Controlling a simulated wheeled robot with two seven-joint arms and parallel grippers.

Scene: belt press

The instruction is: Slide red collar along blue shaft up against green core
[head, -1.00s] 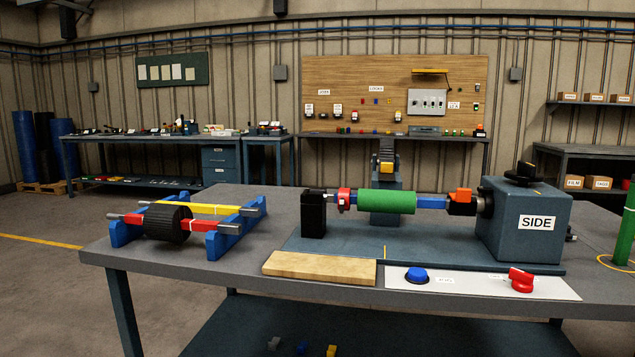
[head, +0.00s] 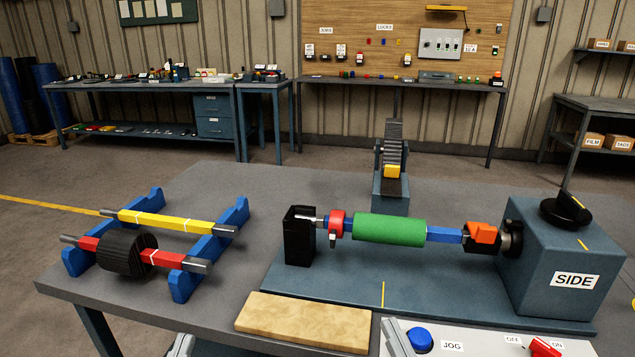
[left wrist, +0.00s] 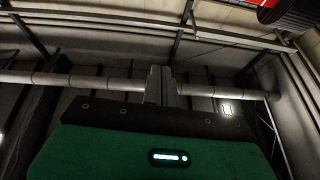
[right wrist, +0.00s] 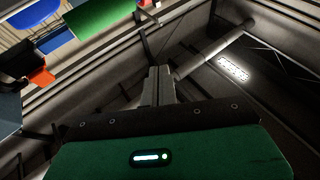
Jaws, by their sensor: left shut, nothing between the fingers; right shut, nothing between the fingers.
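The red collar (head: 337,222) sits around the left part of the blue shaft (head: 445,235), near the black end post. The green core (head: 390,230) is around the middle of the shaft, just right of the collar; a short blue stretch shows between them. My left gripper (head: 182,345) is shut and empty at the bottom edge of the head view, away from the shaft; its closed fingers (left wrist: 158,85) show in its wrist view. My right gripper (head: 396,338) is shut and empty low in front of the core; its wrist view shows closed fingers (right wrist: 158,85).
A black post (head: 300,238) and a blue SIDE box (head: 560,275) flank the shaft; an orange block (head: 483,233) is by the box. A wooden board (head: 303,322) and a blue button (head: 419,339) lie in front. A rack (head: 230,235) with red and yellow bars stands left.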

